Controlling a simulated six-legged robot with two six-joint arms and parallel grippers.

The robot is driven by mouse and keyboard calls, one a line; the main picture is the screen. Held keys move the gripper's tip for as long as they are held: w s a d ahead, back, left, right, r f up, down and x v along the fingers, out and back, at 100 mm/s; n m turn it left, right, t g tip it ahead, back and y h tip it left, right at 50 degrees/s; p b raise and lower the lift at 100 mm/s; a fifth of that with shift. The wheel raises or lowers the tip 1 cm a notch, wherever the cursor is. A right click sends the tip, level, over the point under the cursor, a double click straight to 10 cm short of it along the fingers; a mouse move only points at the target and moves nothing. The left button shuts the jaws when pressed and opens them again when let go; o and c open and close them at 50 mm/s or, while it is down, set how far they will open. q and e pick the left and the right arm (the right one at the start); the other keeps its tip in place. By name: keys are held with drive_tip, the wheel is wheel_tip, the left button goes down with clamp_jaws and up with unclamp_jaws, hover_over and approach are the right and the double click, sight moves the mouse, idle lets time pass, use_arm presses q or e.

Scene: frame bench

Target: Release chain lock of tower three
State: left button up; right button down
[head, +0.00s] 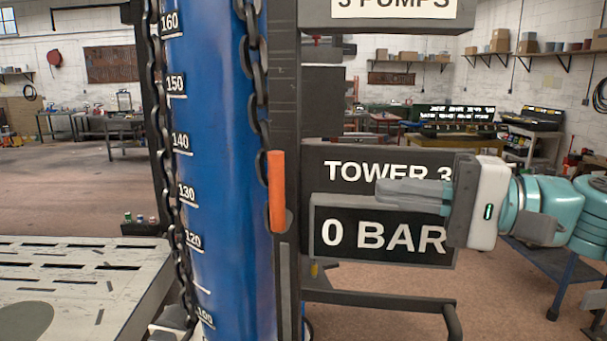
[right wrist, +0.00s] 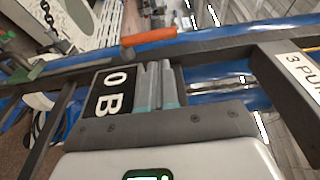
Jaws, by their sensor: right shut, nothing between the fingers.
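The blue tower (head: 217,150) stands upright with a height scale on it. Dark chains (head: 257,70) hang along both its sides. An orange handle (head: 276,190) points upright on the tower's right side, beside the dark post; it also shows in the right wrist view (right wrist: 150,37). The Tower 3 sign (head: 350,170) and the 0 BAR panel (head: 335,240) are right of the handle. My right gripper (head: 380,192) is shut and empty in front of these signs, pointing left, apart from the handle. It also shows in the right wrist view (right wrist: 157,65). My left gripper is not in view.
A slotted metal bench (head: 70,270) is at the lower left. A dark frame rail (head: 375,298) runs below the panel. A 3 PUMPS sign (head: 395,6) is at the top. Work tables and shelves stand far behind.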

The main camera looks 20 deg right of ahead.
drive_tip(key=p, duration=0.4)
approach(283, 176)
drive_tip(key=x, duration=0.5)
drive_tip(key=shift+w+a, duration=0.45)
drive_tip(key=shift+a, duration=0.05)
drive_tip(key=shift+w+a+f, duration=0.1)
drive_tip(key=shift+w+a, duration=0.1)
